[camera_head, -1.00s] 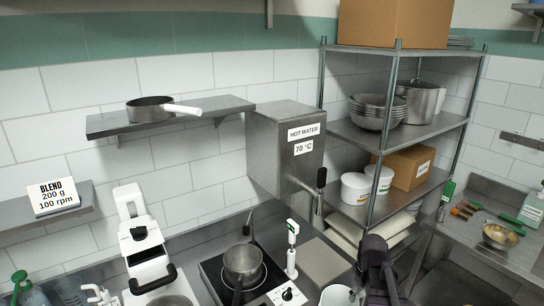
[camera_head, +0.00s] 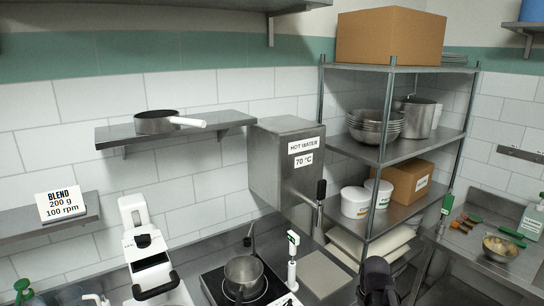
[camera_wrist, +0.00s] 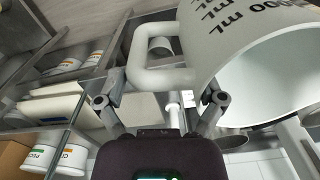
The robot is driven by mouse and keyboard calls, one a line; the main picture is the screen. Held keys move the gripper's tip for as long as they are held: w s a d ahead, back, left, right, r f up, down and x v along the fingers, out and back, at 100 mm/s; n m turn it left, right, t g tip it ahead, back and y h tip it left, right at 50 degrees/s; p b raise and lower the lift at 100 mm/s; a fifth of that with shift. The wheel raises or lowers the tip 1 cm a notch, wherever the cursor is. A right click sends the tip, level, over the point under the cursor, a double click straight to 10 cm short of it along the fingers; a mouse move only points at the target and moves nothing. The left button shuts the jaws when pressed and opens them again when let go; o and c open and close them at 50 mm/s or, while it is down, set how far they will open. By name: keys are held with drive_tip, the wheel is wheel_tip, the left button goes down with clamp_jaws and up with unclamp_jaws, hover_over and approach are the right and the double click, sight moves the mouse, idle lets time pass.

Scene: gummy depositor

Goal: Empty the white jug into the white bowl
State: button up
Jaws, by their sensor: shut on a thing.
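The white jug (camera_wrist: 245,60) with dark volume markings fills the upper right of the wrist view. Its wide mouth faces the lower right of that view, and the part of the inside that shows is plain white; I cannot see any contents. My gripper (camera_wrist: 165,98) is shut on the jug's handle (camera_wrist: 140,62), with one finger at each side. In the head view only a dark part of my arm shows at the bottom edge, and the jug is out of frame. I cannot make out a white bowl in either view.
A wire-post shelf (camera_head: 420,150) with bowls and tubs is at right. A white machine (camera_head: 150,262) stands at lower left.

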drive_tip(key=shift+s+f+b, duration=0.15)
drive_tip(key=shift+f+b, duration=0.4)
drive_tip(key=shift+f, duration=0.15)
wheel_tip(320, 180, down, 10)
drive_tip(key=b, duration=0.9)
drive_tip(key=shift+r+b, duration=0.1)
drive_tip(key=shift+b, duration=0.25)
drive_tip(key=shift+r, duration=0.15)
wheel_tip(320, 180, up, 5)
drive_tip(key=p, duration=0.5)
drive_tip(key=shift+a, duration=0.15)
